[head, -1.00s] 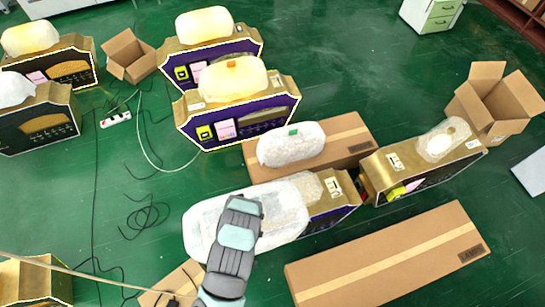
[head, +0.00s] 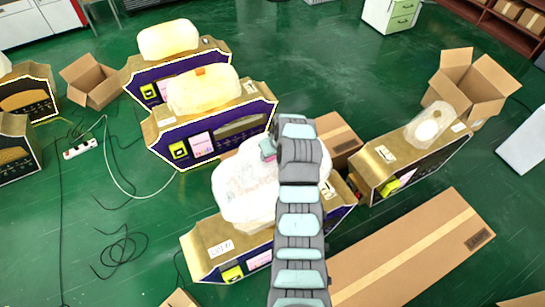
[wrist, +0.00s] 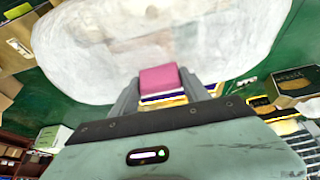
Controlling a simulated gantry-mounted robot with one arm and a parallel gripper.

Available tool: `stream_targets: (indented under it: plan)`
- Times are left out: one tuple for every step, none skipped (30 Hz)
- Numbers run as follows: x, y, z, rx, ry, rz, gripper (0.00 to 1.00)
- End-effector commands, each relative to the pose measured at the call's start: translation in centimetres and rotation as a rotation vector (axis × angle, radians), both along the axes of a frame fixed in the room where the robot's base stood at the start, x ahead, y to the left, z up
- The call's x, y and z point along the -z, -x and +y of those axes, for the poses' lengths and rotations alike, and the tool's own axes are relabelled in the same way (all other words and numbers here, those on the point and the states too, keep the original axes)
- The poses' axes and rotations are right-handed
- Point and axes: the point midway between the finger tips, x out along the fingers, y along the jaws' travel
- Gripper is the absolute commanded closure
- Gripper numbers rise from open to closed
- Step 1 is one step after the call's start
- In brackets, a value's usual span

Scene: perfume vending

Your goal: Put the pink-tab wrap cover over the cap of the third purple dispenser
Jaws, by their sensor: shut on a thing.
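The pink tab (wrist: 158,79) is pinched between the fingers of my gripper (wrist: 163,88) in the wrist view. The whitish wrap cover (head: 243,190) hangs from it, a puffy crumpled bag that fills the upper wrist view (wrist: 130,40). In the head view the cover is in front of the middle of the nearest purple dispenser (head: 208,248), which has a gold top. That dispenser's cap is hidden behind the cover and my arm. I cannot tell whether the cover touches the dispenser.
Two purple dispensers, the farther (head: 150,75) and the nearer (head: 185,135), stand at the back left with yellowish covers on top. A gold dispenser (head: 410,155) stands at right. A long cardboard box (head: 410,250) lies front right. Cables lie on the floor at left.

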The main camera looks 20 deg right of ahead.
Motion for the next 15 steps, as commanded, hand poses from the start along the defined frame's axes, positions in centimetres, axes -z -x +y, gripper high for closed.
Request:
stream_targets:
  plan:
    - [0.1,0.0,-0.1,0.001,0.000,-0.001,1.00]
    - [0.3,0.0,-0.1,0.002,-0.001,-0.001,1.00]
    - [0.5,0.0,-0.1,0.001,-0.002,0.000,1.00]
    - [0.7,0.0,0.0,0.001,-0.001,0.000,1.00]
    - [1.0,0.0,0.0,0.001,-0.001,0.000,1.00]
    - [1.4,0.0,0.0,0.001,-0.001,0.001,1.00]
    - [1.7,0.0,0.0,0.001,-0.001,0.002,1.00]
    - [2.0,0.0,0.0,0.001,-0.001,0.002,1.00]
    - [2.4,0.1,0.0,0.000,-0.002,0.003,1.00]
    - [2.8,0.1,0.0,0.000,-0.002,0.003,1.00]
    - [3.1,0.1,0.0,0.000,-0.002,0.003,1.00]
    - [3.5,0.0,0.0,0.000,-0.002,0.003,1.00]
    - [3.8,0.0,0.0,0.001,-0.001,0.002,1.00]
    - [4.1,0.0,0.0,0.001,-0.001,0.002,1.00]
    - [4.5,0.0,0.0,0.000,-0.001,0.002,1.00]
